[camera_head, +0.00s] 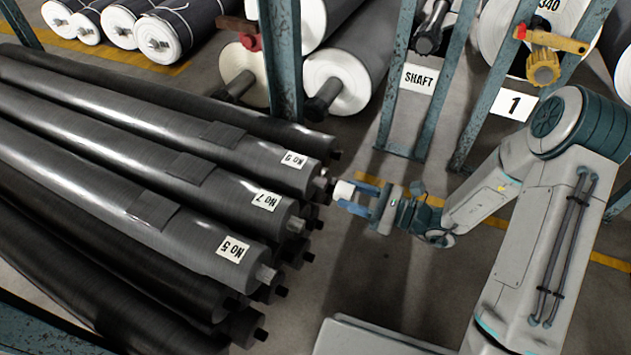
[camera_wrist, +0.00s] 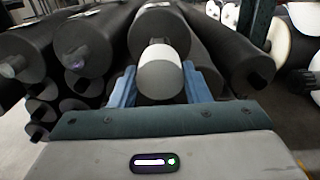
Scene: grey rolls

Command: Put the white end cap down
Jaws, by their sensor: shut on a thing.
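The white end cap (camera_head: 343,190) is held between the blue fingers of my gripper (camera_head: 352,197). In the wrist view the cap (camera_wrist: 160,77) shows as a white rounded piece between the two fingers (camera_wrist: 160,88). My gripper is shut on it, in front of the ends of the stacked grey rolls. A roll labelled No 6 (camera_head: 270,165) lies just left of the cap, and its end (camera_wrist: 159,40) is behind the cap in the wrist view. I cannot tell whether the cap touches that roll's core.
Rolls labelled No 7 (camera_head: 235,190) and No 5 (camera_head: 190,230) lie in the same stack. Teal rack posts (camera_head: 281,60) and white-ended rolls (camera_head: 335,82) stand behind. SHAFT (camera_head: 418,79) and 1 (camera_head: 514,104) signs hang on the racks. Open floor (camera_head: 365,265) lies below my gripper.

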